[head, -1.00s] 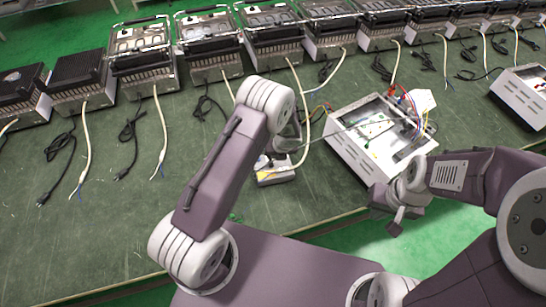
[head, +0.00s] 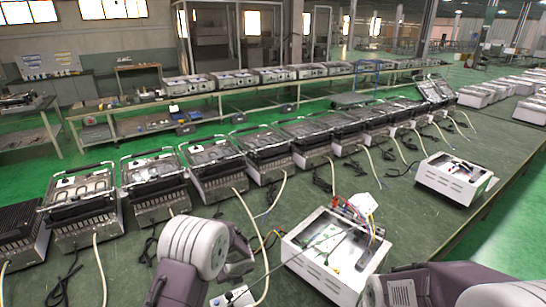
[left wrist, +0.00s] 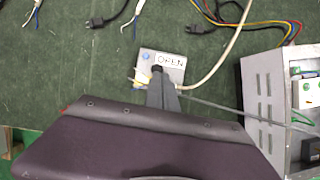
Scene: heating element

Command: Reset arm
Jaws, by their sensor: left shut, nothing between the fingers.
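My left arm comes in at the bottom of the head view. Its gripper (head: 238,262) is partly hidden by the arm's pale wrist joint. In the left wrist view the gripper (left wrist: 158,72) is shut and empty, its tip over a small box labelled OPEN (left wrist: 172,62). Whether it touches the box cannot be told. The small box also shows at the bottom edge of the head view (head: 222,301). My right arm is at the bottom right of the head view, and its gripper is outside the picture.
An open white case (head: 308,262) with wires stands between my arms on the green bench (head: 405,222). Another white case (head: 446,182) stands farther right. A row of grill-like heating units (head: 212,165) with loose cables lines the bench's far side.

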